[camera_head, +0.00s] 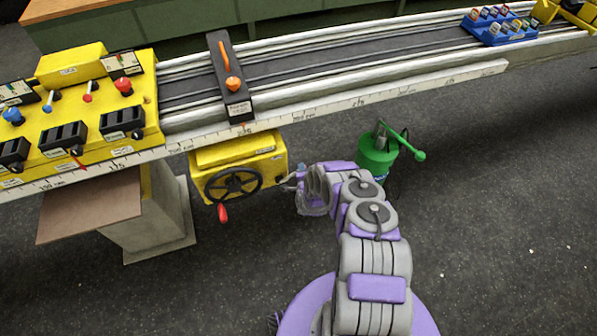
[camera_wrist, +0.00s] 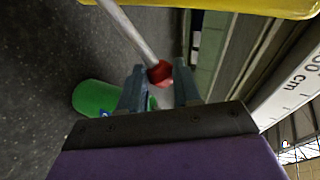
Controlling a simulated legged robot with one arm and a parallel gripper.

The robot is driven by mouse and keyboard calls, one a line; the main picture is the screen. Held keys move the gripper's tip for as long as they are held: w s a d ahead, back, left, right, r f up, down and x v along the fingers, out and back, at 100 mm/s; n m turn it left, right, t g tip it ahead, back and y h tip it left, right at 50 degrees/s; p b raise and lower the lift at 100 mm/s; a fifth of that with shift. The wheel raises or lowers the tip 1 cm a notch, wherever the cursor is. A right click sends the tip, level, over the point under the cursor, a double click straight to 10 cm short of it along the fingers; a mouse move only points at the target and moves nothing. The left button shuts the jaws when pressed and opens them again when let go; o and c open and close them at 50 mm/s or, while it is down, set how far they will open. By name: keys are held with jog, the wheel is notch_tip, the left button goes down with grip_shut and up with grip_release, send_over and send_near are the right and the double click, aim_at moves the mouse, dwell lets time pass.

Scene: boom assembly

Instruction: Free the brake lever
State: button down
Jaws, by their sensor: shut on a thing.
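My gripper (camera_wrist: 160,76) is shut on the red ball knob (camera_wrist: 160,73) of a lever, with one finger on each side of it. The lever's pale metal rod (camera_wrist: 127,32) slants from the knob up to the top left of the wrist view. I take this to be the brake lever; no label on it can be read. In the head view my gripper (camera_head: 292,180) is at the right side of a yellow winch-like box (camera_head: 240,160) under the rail, and my wrist hides the knob. The box has a black handwheel (camera_head: 232,184) with a red handle (camera_head: 223,213).
A green cylinder (camera_head: 376,158) with a green lever (camera_head: 405,144) stands on the floor right of my wrist. A long bench rail (camera_head: 330,95) with a scale runs above the box. A yellow control panel (camera_head: 147,95) is at left. The floor at right is clear.

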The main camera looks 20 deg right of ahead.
jog(key=shift+s+d+f+m, duration=0.1)
jog(key=shift+d+f+m, duration=0.2)
jog(key=shift+d+f, duration=0.15)
jog(key=shift+a+f, duration=0.1)
jog(key=shift+f, duration=0.05)
jog(key=c, duration=1)
grip_release()
jog(key=shift+f, duration=0.1)
jog(key=shift+o, duration=1.1)
jog(key=shift+r, duration=0.2)
jog(key=p+v, duration=0.4)
jog(key=v, duration=1.3)
jog(key=shift+d+r, duration=0.15)
jog(key=shift+d, duration=0.2)
